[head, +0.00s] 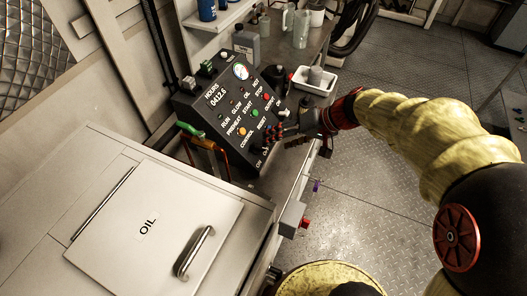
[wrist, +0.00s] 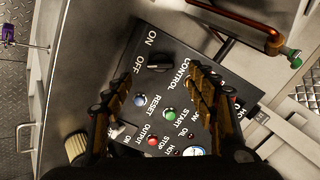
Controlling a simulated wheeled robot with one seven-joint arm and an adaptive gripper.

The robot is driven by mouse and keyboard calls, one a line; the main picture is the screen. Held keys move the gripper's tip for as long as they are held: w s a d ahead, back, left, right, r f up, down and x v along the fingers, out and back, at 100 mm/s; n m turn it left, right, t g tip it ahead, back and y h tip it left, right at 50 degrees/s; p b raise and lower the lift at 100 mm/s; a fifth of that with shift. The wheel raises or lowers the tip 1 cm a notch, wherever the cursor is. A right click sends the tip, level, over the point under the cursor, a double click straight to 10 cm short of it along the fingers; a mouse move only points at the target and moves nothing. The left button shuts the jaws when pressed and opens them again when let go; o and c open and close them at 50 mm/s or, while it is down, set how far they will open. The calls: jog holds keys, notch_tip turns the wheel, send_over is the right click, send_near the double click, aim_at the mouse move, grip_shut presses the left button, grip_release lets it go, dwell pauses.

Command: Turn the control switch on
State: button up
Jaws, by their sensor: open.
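The black control panel (head: 215,105) stands on the bench in the head view. In the wrist view the control switch (wrist: 160,63) is a black rotary knob beside the CONTROL label, with ON and OFF marked near it. Its grip lies roughly sideways in the picture and seems to point toward OFF. My gripper (wrist: 160,76) is open, with one finger on each side of the knob in the picture. I cannot tell how far above the panel the fingertips are. In the head view my gripper (head: 272,132) is over the panel's lower right, and the knob is not clear there.
Close to the knob are the blue RESET button (wrist: 140,100) and green START button (wrist: 169,113). An orange-red pipe (wrist: 250,22) runs beside the panel. A white OIL lid (head: 160,222) lies in front; a white tub (head: 314,81) stands behind my gripper.

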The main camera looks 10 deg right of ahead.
aim_at(261, 147)
jog(key=x, duration=0.3)
jog(key=b+x, duration=0.1)
jog(key=x, duration=0.1)
jog(key=b+x, duration=0.1)
jog(key=x, duration=0.2)
jog(key=shift+w+a+f, duration=0.15)
jog(key=shift+w+a, duration=0.05)
jog(key=shift+w, duration=0.3)
jog(key=shift+c, duration=1.2)
jog(key=c, duration=0.9)
